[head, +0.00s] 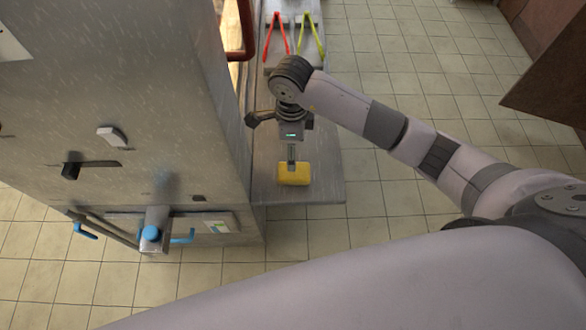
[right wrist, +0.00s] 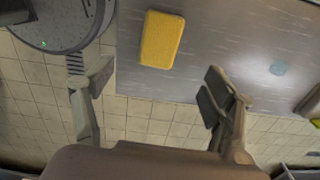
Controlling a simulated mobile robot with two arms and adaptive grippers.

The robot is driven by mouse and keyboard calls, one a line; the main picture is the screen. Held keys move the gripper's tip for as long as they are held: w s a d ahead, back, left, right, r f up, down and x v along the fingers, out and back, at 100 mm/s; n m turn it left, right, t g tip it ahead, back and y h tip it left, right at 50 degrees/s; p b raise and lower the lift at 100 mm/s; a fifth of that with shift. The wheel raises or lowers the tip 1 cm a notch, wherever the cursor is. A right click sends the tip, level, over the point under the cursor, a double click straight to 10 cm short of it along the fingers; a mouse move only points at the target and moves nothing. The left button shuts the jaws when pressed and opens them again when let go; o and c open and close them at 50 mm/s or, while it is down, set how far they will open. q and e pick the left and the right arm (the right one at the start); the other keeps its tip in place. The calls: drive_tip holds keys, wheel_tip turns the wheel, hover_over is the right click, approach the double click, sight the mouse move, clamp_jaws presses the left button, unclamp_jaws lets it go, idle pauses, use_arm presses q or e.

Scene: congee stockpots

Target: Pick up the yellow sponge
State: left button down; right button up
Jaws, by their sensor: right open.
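The yellow sponge (head: 293,174) lies flat near the front end of a narrow metal shelf (head: 328,187). It also shows in the right wrist view (right wrist: 161,40), near the top centre, beyond the fingertips. My right gripper (head: 292,160) points down at the sponge from above in the head view. In the right wrist view its two fingers (right wrist: 157,78) are spread wide apart with nothing between them. How high they are above the shelf is hard to tell. My left gripper is not in view.
Red tongs (head: 276,38) and yellow-green tongs (head: 312,38) lie at the shelf's far end. A tall metal appliance (head: 150,130) stands left of the shelf, with a blue-handled tap (head: 151,234) low on its front. Tiled floor (head: 370,220) is clear to the right.

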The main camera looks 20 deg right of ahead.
hover_over(294, 173)
drive_tip(key=w, duration=0.1)
drive_tip(key=f, duration=0.6)
drive_tip(key=shift+a+f, duration=0.2)
drive_tip(key=shift+f, duration=0.6)
drive_tip(key=f, duration=0.3)
drive_tip(key=f+p, duration=0.1)
drive_tip(key=shift+s+d+f, duration=0.15)
drive_tip(key=shift+d+f, duration=0.1)
drive_tip(key=shift+f, duration=0.2)
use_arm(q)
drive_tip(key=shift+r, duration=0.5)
use_arm(e)
drive_tip(key=shift+f, duration=0.1)
drive_tip(key=shift+c, duration=0.2)
drive_tip(key=c, duration=1.2)
